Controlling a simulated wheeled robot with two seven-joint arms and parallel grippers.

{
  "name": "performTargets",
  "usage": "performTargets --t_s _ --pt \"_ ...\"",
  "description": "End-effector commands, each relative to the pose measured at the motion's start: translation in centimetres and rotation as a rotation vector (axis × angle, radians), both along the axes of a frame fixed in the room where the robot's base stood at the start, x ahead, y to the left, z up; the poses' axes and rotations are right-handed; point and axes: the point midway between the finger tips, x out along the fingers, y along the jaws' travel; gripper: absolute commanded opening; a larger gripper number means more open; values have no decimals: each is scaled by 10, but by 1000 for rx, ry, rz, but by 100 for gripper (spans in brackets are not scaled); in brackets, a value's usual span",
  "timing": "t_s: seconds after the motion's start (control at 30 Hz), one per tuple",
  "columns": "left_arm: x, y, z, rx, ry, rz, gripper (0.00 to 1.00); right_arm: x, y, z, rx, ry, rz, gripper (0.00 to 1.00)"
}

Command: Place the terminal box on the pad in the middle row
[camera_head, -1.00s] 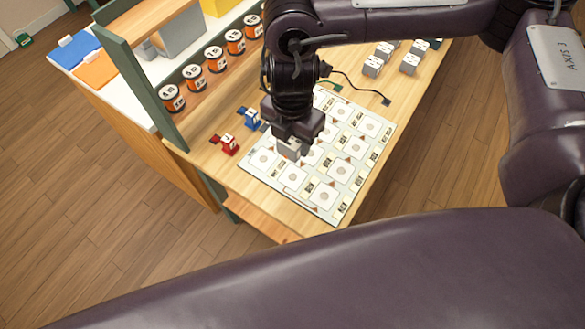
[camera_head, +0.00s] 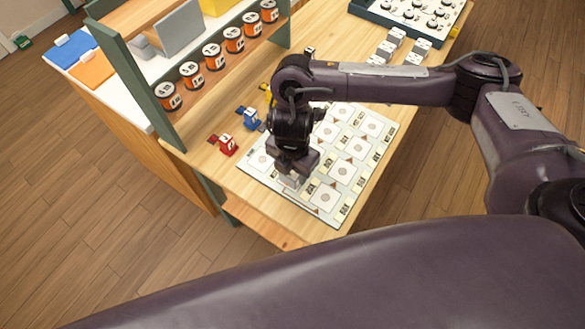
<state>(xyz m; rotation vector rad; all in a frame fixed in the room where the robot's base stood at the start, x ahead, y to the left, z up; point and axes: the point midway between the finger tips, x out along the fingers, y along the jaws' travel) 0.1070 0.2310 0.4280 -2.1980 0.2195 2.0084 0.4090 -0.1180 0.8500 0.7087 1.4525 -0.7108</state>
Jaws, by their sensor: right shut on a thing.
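My right gripper (camera_head: 291,175) is shut on a small grey terminal box (camera_head: 291,182), which shows just below the fingers. It is over the near-left part of the pale board (camera_head: 382,124). The board carries rows of white square pads with round marks, such as one pad (camera_head: 324,197) to the right of the gripper and another (camera_head: 357,147) farther back. The gripper and forearm cover some of the pads. I cannot tell whether the box touches the board. My left gripper is not in view.
Red (camera_head: 227,145) and blue (camera_head: 250,118) pieces stand left of the board. Several orange cans (camera_head: 190,74) line a green-framed shelf. Grey-white boxes (camera_head: 418,51) and a dark-edged tray with knobs (camera_head: 412,14) are at the back. A large purple arm link of mine fills the foreground.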

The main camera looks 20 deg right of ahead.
Motion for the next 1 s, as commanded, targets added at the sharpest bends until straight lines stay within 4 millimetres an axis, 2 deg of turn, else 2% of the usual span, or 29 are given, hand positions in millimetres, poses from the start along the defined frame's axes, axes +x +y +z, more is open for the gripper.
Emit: performTargets --t_s 0.2,0.23,0.4,0.63,0.77,1.0 --pt "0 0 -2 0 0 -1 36 0 0 -4 0 0 0 21" --pt "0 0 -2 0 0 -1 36 0 0 -3 0 0 0 48" --pt "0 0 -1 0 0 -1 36 0 0 -2 0 0 0 67" --pt "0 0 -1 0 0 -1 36 0 0 -2 0 0 0 67" --pt "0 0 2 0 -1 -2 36 1 0 5 0 -3 1 67" --pt "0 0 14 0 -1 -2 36 2 -1 48 -1 -7 4 67"
